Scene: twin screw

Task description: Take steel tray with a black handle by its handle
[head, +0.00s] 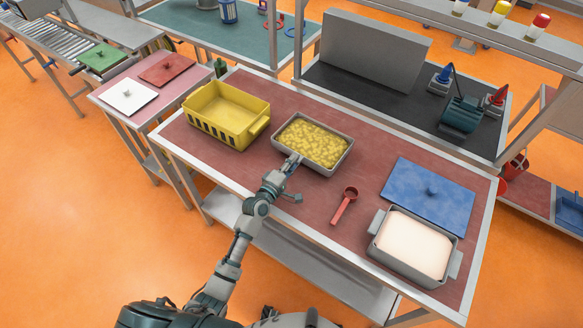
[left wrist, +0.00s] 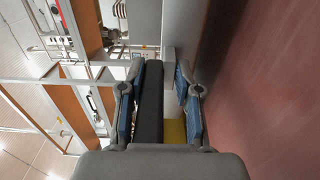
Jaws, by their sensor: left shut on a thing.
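The steel tray (head: 340,160) lies on the red-topped table, filled with yellow pieces (head: 312,140). My left gripper (head: 291,163) is at the tray's near-left edge, in front of the table's middle. In the left wrist view the black handle (left wrist: 151,103) stands between the two blue-padded fingers of my left gripper (left wrist: 158,105), and the fingers are closed on it. A bit of yellow shows beyond the handle. In the head view the gripper hides most of the handle. My right gripper is not in view.
A yellow crate (head: 228,114) stands left of the tray. A red ladle (head: 344,205) lies to its right. A blue lid (head: 430,196) and a white-filled metal pan (head: 413,243) are farther right. The red tabletop (head: 290,205) near the front edge is bare.

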